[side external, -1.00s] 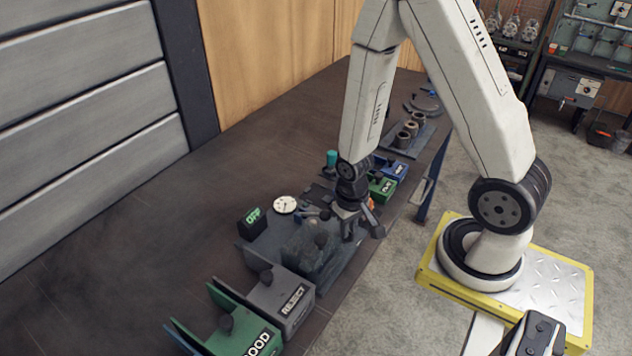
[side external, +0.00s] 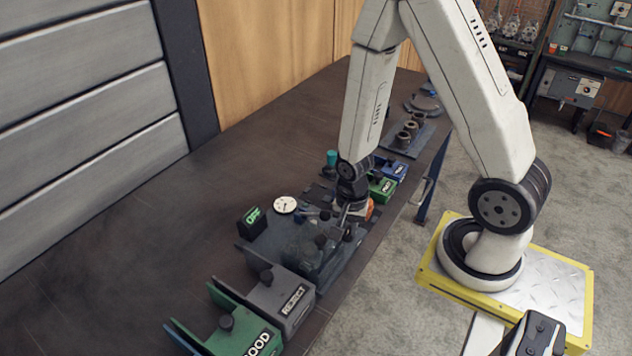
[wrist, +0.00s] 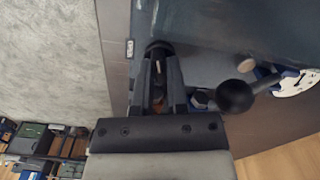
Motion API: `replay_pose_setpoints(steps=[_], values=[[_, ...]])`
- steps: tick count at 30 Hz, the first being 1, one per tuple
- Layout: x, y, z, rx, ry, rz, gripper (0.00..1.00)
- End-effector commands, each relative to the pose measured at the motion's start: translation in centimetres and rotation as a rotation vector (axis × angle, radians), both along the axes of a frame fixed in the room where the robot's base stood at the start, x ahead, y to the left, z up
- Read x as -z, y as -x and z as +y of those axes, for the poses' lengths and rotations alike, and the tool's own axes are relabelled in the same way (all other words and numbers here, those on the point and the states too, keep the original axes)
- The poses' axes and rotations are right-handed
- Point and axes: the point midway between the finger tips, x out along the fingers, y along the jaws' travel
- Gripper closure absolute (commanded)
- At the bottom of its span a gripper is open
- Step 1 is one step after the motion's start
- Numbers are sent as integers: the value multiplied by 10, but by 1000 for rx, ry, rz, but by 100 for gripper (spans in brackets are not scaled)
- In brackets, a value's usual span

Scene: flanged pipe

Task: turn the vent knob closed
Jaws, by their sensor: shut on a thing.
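My gripper (wrist: 158,62) points down at the near right part of the dark fixture (side external: 283,236), close to the table's edge. In the wrist view its two fingers are closed around a small dark part, which looks like the vent knob (wrist: 158,46). The fingers hide much of it, and its turn angle cannot be read. In the side view my gripper (side external: 349,220) covers the knob. A white dial gauge (side external: 285,205) stands at the back of the fixture and also shows in the wrist view (wrist: 296,82). A dark box with green OFF lettering (side external: 252,219) is beside it.
A lever with a black ball end (wrist: 235,96) is right of my fingers in the wrist view. A grey REJECT bin (side external: 275,291) and a green GOOD bin (side external: 230,322) are at the front. Green and blue bins stand behind my gripper. The table's left side is clear.

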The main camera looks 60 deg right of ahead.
Motion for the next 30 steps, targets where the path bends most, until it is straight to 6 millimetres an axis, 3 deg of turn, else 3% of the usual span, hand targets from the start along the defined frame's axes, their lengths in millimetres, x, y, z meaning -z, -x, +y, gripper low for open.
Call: replay_pose_setpoints(steps=[19,20,23,30], values=[[0,0,0,76,0,-1,100],[0,0,0,76,0,-1,79],[0,0,0,75,0,-1,48],[0,0,0,75,0,0,47]])
